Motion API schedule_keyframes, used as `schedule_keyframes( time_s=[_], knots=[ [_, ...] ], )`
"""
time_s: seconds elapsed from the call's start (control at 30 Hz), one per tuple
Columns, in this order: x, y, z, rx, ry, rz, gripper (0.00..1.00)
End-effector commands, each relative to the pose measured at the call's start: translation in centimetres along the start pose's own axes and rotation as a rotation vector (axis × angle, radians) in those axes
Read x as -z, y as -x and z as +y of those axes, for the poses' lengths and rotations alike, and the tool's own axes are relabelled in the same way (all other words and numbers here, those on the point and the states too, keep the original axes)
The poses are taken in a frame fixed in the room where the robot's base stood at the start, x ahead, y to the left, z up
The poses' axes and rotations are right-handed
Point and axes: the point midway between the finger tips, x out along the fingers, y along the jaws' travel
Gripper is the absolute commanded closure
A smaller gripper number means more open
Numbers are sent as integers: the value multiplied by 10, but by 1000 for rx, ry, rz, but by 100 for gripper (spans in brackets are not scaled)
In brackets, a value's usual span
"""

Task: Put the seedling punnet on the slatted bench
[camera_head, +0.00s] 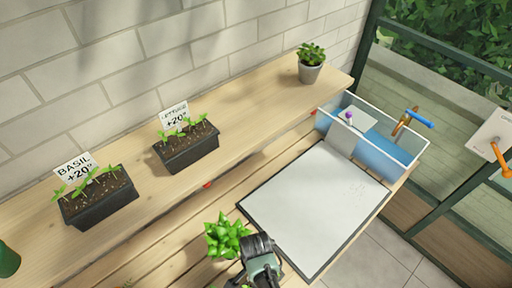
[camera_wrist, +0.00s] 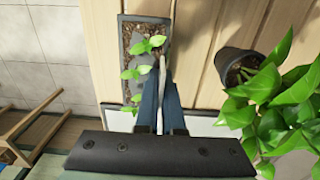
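In the wrist view a dark grey seedling punnet (camera_wrist: 123,45) with brown soil and several green seedlings lies below my gripper (camera_wrist: 161,82). My fingers are close together with a thin pale upright piece between them, which looks like the punnet's label card seen edge-on. I cannot tell whether the punnet hangs or rests on the slats beneath. In the head view my gripper (camera_head: 262,262) is at the bottom centre, and this punnet is largely hidden there. The slatted bench (camera_head: 160,262) runs along the front; its boards also show in the wrist view (camera_wrist: 205,60).
Two punnets, basil (camera_head: 100,212) and lettuce (camera_head: 190,155), stand on the upper shelf (camera_head: 245,110). A leafy plant (camera_head: 226,236) in a dark pot (camera_wrist: 240,62) stands close by my gripper. A pale mat (camera_head: 315,205), a blue trough (camera_head: 395,150) and a small potted plant (camera_head: 311,72) lie rightward.

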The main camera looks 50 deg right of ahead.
Motion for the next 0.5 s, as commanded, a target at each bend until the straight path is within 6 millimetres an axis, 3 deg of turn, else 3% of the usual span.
schedule_keyframes(
  time_s=[0.33, 0.4, 0.5],
  knots=[
    [0, -4, -1, 1, 0, 0, 100],
    [0, -3, 0, 1, 0, 0, 83],
    [0, -3, 0, 1, 0, 0, 65]
  ],
)
